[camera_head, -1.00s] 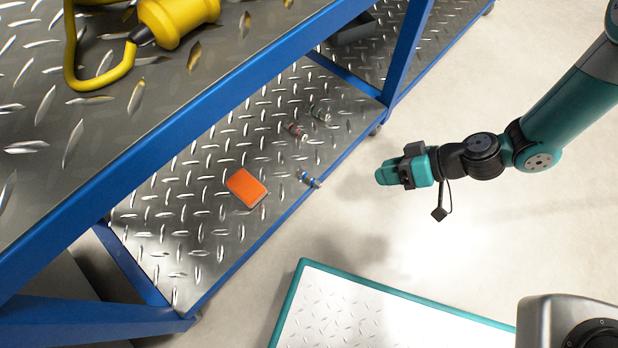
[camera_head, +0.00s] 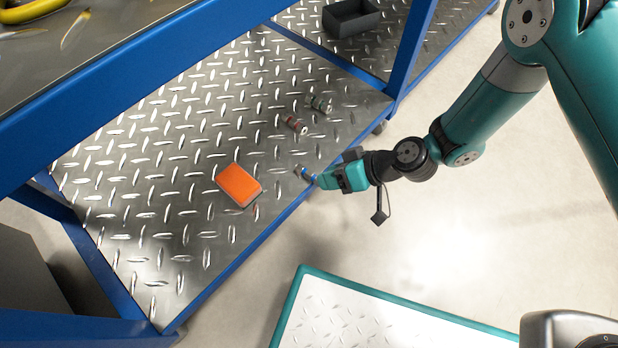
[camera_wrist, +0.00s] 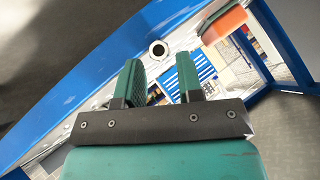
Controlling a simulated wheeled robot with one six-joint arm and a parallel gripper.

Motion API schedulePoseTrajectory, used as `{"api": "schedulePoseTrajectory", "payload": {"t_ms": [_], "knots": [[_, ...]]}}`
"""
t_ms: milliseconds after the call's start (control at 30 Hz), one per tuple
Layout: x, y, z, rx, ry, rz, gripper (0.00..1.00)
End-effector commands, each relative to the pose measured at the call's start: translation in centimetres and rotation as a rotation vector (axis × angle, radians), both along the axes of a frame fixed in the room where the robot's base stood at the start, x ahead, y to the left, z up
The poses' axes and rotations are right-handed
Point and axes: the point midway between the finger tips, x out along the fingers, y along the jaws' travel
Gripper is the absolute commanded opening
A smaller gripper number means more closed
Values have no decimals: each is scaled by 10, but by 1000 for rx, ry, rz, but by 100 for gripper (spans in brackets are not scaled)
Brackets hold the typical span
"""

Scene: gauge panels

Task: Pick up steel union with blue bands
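The steel union with blue bands (camera_head: 304,173) lies on the lower shelf close to its front edge. My gripper's near fingertip covers part of it in the head view. My gripper (camera_head: 322,182) is at the shelf's front edge, just right of the union. In the wrist view, a round steel end with a dark hole (camera_wrist: 158,49), apparently the union, shows end-on just beyond the fingertips. My gripper (camera_wrist: 167,74) is open there, its two teal fingers apart with nothing held between them. I cannot tell whether a finger touches the union.
An orange box (camera_head: 239,185) lies left of the union. A red-banded fitting (camera_head: 295,125) and another steel fitting (camera_head: 319,104) lie farther back. The blue front rail (camera_head: 243,256) edges the shelf; a blue post (camera_head: 408,50) rises at right. A dark bin (camera_head: 350,17) stands behind.

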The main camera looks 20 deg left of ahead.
Motion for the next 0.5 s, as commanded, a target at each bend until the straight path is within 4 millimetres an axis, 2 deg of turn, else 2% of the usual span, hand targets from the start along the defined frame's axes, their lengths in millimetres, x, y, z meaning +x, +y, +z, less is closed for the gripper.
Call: {"api": "schedulePoseTrajectory", "payload": {"t_ms": [33, 100, 367, 400, 500], "knots": [[-2, 6, -9, 0, -2, 3, 34], [-2, 11, -12, 1, -1, 2, 34], [-2, 14, -10, 1, 0, -1, 34], [-2, 14, -10, 1, 0, -1, 32], [-2, 14, -11, 0, 0, 0, 9]]}}
